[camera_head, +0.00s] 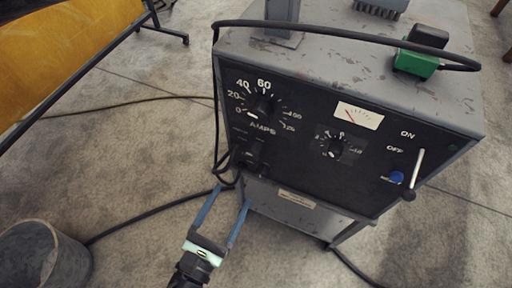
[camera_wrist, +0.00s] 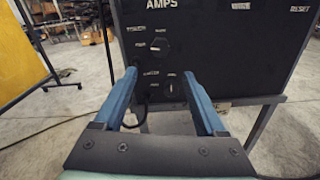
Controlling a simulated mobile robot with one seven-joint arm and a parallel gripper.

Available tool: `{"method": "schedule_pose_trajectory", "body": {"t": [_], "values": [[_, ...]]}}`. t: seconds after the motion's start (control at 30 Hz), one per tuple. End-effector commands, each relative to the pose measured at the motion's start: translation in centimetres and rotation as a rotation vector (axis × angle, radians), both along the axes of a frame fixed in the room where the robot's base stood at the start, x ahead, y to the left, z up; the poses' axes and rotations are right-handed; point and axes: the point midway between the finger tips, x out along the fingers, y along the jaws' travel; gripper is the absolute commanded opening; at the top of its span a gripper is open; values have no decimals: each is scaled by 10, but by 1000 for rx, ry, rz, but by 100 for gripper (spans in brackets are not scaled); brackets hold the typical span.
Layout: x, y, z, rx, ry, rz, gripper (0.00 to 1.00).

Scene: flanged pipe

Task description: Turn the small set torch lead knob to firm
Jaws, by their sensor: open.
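A dark welding machine panel (camera_head: 300,165) carries the knobs. In the wrist view an upper round knob (camera_wrist: 160,46) sits under the AMPS lettering, and a lower knob (camera_wrist: 170,88) sits below it with a pale upright pointer line. In the head view these knobs are small and dark at the panel's lower left. My gripper (camera_head: 232,195) is open and empty, low in front of that corner. In the wrist view the lower knob shows between my fingers (camera_wrist: 160,74), apparently untouched.
The panel also has a large AMPS dial (camera_head: 262,107), a meter (camera_head: 359,115), a smaller dial (camera_head: 335,148), a blue button (camera_head: 396,177) and a lever (camera_head: 413,176). A black cable (camera_head: 216,120) hangs down the left side. A bucket (camera_head: 40,258) stands at lower left.

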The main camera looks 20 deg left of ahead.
Motion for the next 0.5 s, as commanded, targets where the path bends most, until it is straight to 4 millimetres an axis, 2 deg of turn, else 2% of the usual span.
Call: {"method": "schedule_pose_trajectory", "body": {"t": [0.3, 0.5], "values": [[65, -2, 0, 5, -4, -4, 73], [100, -3, 0, 4, -3, -2, 73]]}}
